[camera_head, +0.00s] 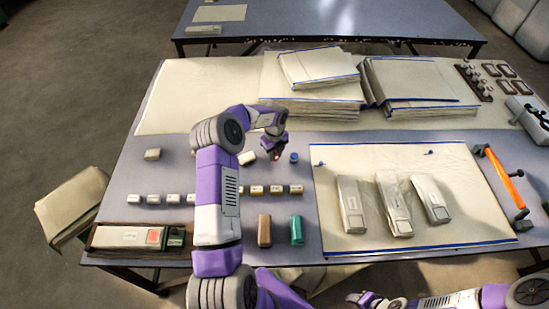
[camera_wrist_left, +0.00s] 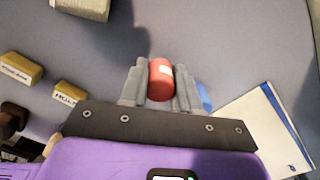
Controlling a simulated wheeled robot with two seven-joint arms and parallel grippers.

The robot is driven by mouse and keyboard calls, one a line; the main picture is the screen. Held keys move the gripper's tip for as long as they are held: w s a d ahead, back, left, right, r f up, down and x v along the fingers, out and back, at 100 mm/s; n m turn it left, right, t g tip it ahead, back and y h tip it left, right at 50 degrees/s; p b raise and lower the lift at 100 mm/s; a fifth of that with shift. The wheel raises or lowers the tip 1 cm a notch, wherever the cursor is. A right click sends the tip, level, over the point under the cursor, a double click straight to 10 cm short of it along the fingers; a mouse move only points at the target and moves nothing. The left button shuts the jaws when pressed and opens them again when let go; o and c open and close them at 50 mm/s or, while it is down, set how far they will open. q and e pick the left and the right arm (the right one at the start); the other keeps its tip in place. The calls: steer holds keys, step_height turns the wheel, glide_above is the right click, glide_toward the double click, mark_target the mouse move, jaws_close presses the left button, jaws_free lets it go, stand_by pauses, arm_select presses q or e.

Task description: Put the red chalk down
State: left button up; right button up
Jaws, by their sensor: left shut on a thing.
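The red chalk (camera_wrist_left: 161,79) is a short red cylinder with a pale label, held between the fingers of my left gripper (camera_wrist_left: 160,85) in the left wrist view. In the head view my left gripper (camera_head: 275,152) is over the grey table, left of the blue chalk (camera_head: 294,157), with only a bit of red showing. The blue chalk also shows in the left wrist view (camera_wrist_left: 205,97), partly hidden behind the right finger. I cannot tell the exact gap between the red chalk and the table. My right gripper (camera_head: 366,299) is at the bottom edge, its fingers unclear.
Small labelled blocks (camera_head: 257,190) stand in a row in front of the gripper. A pale block (camera_head: 247,157) lies to its left.

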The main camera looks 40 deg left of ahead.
arm_select(q)
step_height(320, 180, down, 2)
steer(key=shift+r, duration=0.1)
steer(key=o, duration=0.5)
steer(key=shift+f, duration=0.2)
steer(key=o, duration=0.4)
steer(key=shift+o, duration=0.2)
steer(key=shift+r, duration=0.2)
step_height(320, 180, up, 12)
steer(key=p, duration=0.2)
steer(key=shift+p, duration=0.4)
